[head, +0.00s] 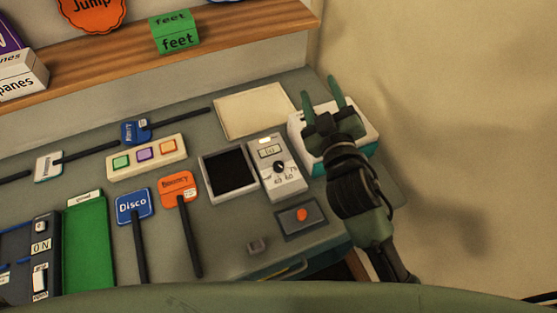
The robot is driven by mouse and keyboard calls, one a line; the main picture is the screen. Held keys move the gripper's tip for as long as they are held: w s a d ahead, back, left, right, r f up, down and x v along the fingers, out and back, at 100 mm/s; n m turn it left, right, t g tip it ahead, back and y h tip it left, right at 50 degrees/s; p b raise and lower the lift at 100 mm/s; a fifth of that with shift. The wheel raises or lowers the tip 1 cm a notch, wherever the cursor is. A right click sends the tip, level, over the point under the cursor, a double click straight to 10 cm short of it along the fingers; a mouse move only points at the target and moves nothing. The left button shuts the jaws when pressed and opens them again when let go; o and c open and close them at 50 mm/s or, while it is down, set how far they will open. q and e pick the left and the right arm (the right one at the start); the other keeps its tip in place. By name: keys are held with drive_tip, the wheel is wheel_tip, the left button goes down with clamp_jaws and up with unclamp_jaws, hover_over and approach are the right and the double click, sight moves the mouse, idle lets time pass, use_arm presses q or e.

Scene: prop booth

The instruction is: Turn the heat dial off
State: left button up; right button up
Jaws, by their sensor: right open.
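A pale control box (288,188) stands on the grey counter, with a small display and a round black dial (279,167) on its face. Small markings ring the dial, but they are too small to read, so I cannot tell its setting or whether it is the heat dial. My right gripper (321,91) is open and empty, its two green fingers pointing to the back of the counter. It is above and to the right of the dial, over a white box with a teal base (370,135), which it partly hides. My left gripper is out of view.
A dark square panel (229,174) lies left of the control box, and a red button on a plate (301,214) in front. Disco (132,206) and Bouncy (179,189) paddles lie left. A cream board (253,110) lies behind. The wall (440,150) closes the right.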

drive_tip(key=s+a+r+n+g+y, duration=0.2)
drive_tip(key=a+r+n+y, duration=0.4)
drive_tip(key=a+n+y, duration=0.25)
drive_tip(key=s+a+r+n+g+y, duration=0.2)
drive_tip(key=a+r+n+y, duration=0.55)
drive_tip(key=a+n, duration=0.2)
drive_tip(key=s+a+f+n+g+y, duration=0.2)
drive_tip(key=s+a+f+n+g, duration=0.2)
drive_tip(key=s+a+n+g, duration=0.6)
drive_tip(key=n+g+h, duration=0.4)
drive_tip(key=n+h, duration=0.6)
drive_tip(key=h, duration=1.1)
hover_over(279, 165)
wheel_tip(279, 165, down, 22)
drive_tip(key=shift+f, duration=0.15)
wheel_tip(279, 165, down, 6)
drive_tip(key=p, duration=0.2)
drive_tip(key=shift+p, duration=0.4)
drive_tip(key=shift+f, duration=0.7)
